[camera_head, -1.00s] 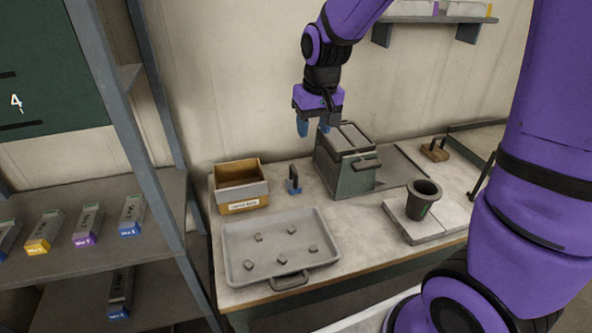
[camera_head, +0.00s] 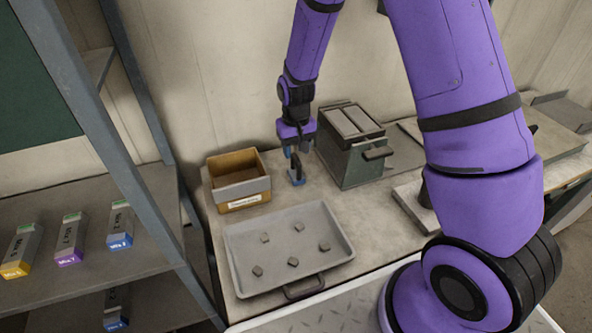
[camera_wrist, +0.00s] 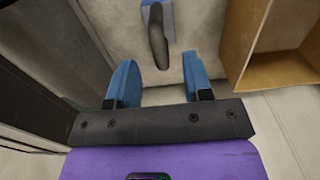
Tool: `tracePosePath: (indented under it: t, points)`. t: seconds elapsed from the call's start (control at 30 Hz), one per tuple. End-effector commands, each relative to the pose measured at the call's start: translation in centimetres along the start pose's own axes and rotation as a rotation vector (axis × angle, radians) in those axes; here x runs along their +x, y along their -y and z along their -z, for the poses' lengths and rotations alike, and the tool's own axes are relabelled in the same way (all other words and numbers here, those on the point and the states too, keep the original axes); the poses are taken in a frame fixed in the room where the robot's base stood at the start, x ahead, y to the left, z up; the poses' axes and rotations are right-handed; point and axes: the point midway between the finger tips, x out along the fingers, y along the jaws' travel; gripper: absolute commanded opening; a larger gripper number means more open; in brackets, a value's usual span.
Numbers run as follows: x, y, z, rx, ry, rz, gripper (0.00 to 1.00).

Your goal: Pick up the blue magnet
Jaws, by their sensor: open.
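The blue magnet (camera_head: 297,175) stands on the workbench between the open wooden box and the grey-green machine. It has a blue base and a dark upright handle. In the wrist view the magnet's dark handle (camera_wrist: 157,45) is at the top, just beyond the fingertips and roughly in line with the gap between them. My gripper (camera_head: 291,151) is open and empty, with blue fingers pointing down close above the magnet. Both fingers of my gripper (camera_wrist: 161,66) show apart in the wrist view. Whether a finger touches the handle cannot be told.
The wooden box (camera_head: 243,203) is close on the left and the machine (camera_head: 345,163) close on the right. A metal tray (camera_head: 240,262) with several small grey lumps lies in front. A shelf (camera_head: 60,200) with labelled bars stands at the left. My arm partly hides a dark cup.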

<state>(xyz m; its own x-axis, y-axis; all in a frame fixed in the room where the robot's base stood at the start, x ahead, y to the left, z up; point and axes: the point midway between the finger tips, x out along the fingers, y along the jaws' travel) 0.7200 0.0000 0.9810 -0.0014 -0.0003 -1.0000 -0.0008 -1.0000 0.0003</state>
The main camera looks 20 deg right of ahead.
Motion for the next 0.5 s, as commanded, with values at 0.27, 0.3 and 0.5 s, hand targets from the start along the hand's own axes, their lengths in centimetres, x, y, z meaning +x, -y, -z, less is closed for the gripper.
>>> tracePosePath:
  t: [0.27,0.3,0.5]
  points:
    - [2.0,0.0,0.0,0.0,0.002,0.0,0.46]
    - [2.5,0.0,0.0,0.0,0.002,0.0,0.46]
    - [5.2,0.0,0.1,-0.001,0.001,0.0,0.46]
